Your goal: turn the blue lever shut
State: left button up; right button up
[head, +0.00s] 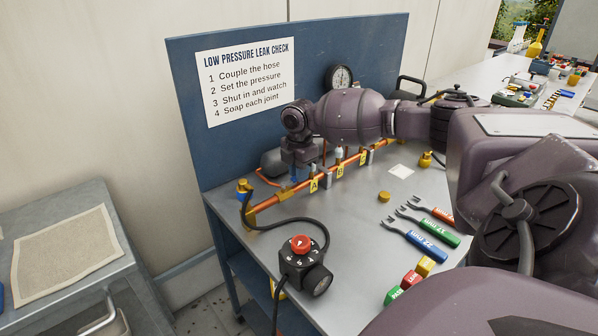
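The blue lever (294,174) shows only as a small blue patch at the left part of the orange pipe (272,199), just left of yellow tag A. My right gripper (297,174) points down over it, its fingers at or very near the lever. The gripper and wrist hide most of the lever, so I cannot tell its angle or whether the fingers touch it. The finger gap is too small to make out. My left gripper is out of view.
Several tagged fittings line the pipe, with a gauge (340,78) behind. Open-end wrenches (413,238) and coloured blocks (411,279) lie on the right.

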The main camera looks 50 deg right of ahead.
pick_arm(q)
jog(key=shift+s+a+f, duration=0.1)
pick_arm(e)
grip_shut()
jog(key=m+p, duration=0.1)
jog(key=s+p, duration=0.1)
jog(key=shift+a+r+m+p, duration=0.15)
jog(key=shift+r+m+p, duration=0.15)
jog(key=shift+r+m, duration=0.1)
jog(key=shift+m+p, duration=0.3)
jog(key=shift+p, duration=0.1)
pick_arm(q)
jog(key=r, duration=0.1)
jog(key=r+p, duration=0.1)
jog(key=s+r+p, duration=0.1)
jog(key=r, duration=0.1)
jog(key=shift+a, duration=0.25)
pick_arm(e)
jog(key=shift+s+a+f+m, duration=0.2)
jog(key=shift+s+f+m, duration=0.25)
jog(key=shift+m, duration=0.65)
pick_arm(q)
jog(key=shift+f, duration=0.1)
pick_arm(e)
jog(key=shift+s, duration=0.1)
